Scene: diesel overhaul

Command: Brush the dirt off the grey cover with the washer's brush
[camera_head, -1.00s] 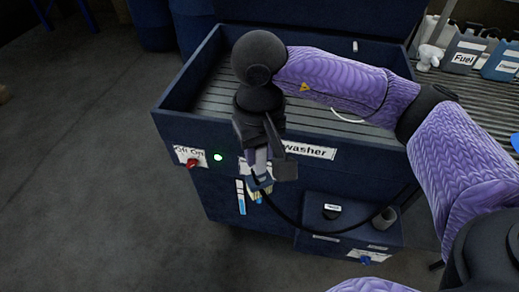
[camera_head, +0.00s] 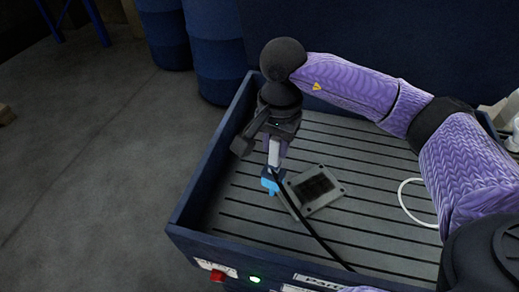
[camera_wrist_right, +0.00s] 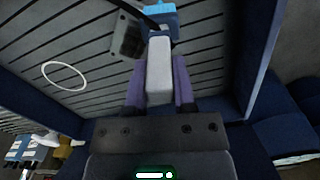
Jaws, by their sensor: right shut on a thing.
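My right gripper (camera_head: 274,150) is inside the washer's basin, shut on the grey handle of the brush (camera_head: 270,181). The brush has a blue head, which points down just left of the grey cover, and a black hose runs from it. The grey cover (camera_head: 325,205) lies flat on the slatted floor of the washer (camera_head: 240,228), with a dark dirt patch on its top. In the right wrist view the brush (camera_wrist_right: 160,65) sits between the fingers, and the cover (camera_wrist_right: 127,38) shows beside it, partly hidden. My left gripper is not in view.
A white ring-shaped loop (camera_head: 412,203) lies on the slats at the right. The basin's dark blue walls (camera_head: 212,160) stand up around the work area. A red switch (camera_head: 217,276) and green light are on the front. Blue barrels (camera_head: 214,55) stand behind.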

